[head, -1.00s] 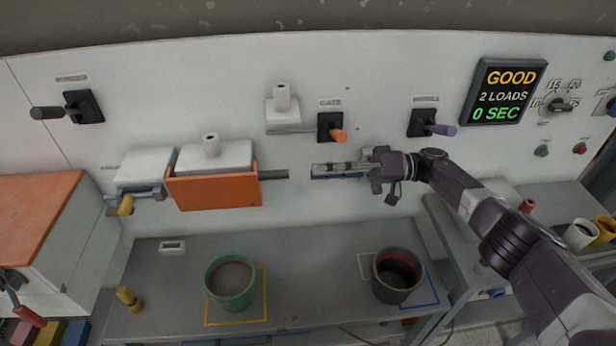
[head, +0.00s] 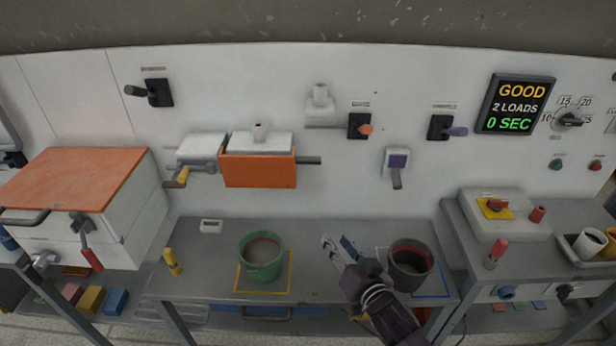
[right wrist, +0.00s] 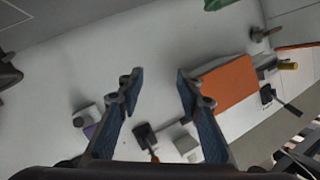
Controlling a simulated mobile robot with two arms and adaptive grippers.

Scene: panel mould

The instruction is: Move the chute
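An orange box-like piece (head: 258,170), which looks like the chute, is on the white wall panel below a white block, with a grey bar (head: 309,160) sticking out on its right. The right wrist view shows the orange piece (right wrist: 230,82) beside one fingertip; I cannot tell if they touch. A white fitting with a purple face (head: 397,163) and a grey lever hangs further right on the panel. My right gripper (head: 340,247) is open and empty, over the bench between the two buckets. It also shows open in the right wrist view (right wrist: 158,82). My left gripper is not in view.
A green bucket (head: 262,258) stands in a yellow outline, and a dark bucket (head: 411,264) stands right beside my right gripper. Levers with orange (head: 366,129) and purple (head: 457,131) knobs stick out of the panel. The display (head: 515,104) reads GOOD, 2 LOADS, 0 SEC.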

